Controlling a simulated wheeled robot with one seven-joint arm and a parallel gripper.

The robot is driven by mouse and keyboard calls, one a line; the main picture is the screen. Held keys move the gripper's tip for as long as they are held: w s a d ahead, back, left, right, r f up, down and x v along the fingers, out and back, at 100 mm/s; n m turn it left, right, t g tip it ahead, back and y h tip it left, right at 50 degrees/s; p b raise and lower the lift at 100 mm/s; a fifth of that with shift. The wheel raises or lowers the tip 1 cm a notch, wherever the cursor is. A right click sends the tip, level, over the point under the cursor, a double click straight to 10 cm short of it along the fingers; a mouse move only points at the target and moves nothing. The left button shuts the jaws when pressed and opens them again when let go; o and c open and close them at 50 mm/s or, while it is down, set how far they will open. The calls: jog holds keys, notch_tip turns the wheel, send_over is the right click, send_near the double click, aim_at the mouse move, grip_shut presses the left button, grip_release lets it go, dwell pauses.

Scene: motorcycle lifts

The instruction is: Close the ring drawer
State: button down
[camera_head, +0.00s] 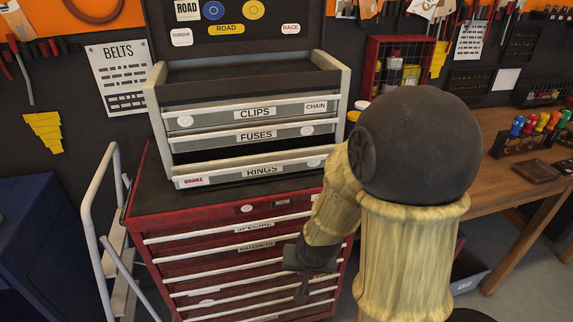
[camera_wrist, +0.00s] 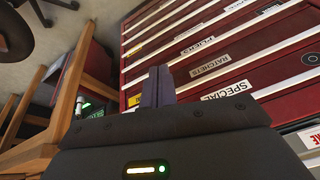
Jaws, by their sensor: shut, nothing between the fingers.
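The ring drawer (camera_head: 250,172), labelled RINGS, is the lowest drawer of the grey top chest. It stands pulled out, with a dark gap above its front. The fuses drawer (camera_head: 230,136) and clips drawer (camera_head: 228,116) above it sit further back. My gripper (camera_head: 303,291) is low in front of the red cabinet, below and apart from the ring drawer. In the wrist view, my gripper's fingers (camera_wrist: 158,86) are together with nothing between them, in front of the red drawer fronts.
The red cabinet (camera_head: 150,215) with several shut drawers carries the grey chest. A metal frame (camera_head: 99,220) stands at left beside a blue cabinet (camera_head: 35,240). A wooden workbench (camera_head: 500,150) is at right. My arm covers the chest's lower right side.

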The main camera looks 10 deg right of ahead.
jog(key=w+a+m+t+y+p, duration=0.4)
jog(key=w+m+t+p, duration=0.3)
jog(key=m, duration=0.6)
jog(key=w+d+r+m+t+h+p, duration=0.2)
jog(key=r+m, duration=0.3)
jog(key=m, duration=0.4)
jog(key=w+d+r+m+t+h+p, duration=0.1)
jog(key=d+r+m+t+p, duration=0.3)
jog(key=m, duration=0.6)
jog(key=shift+w+d+r+m+t+h+p, duration=0.3)
jog(key=shift+r+t+h+p, duration=0.25)
jog(key=shift+r+p, duration=0.3)
jog(key=shift+w+b, duration=0.2)
jog(key=shift+b, duration=0.1)
jog(key=w+b, duration=0.4)
jog(key=b, duration=0.5)
jog(key=shift+w+f, duration=0.2)
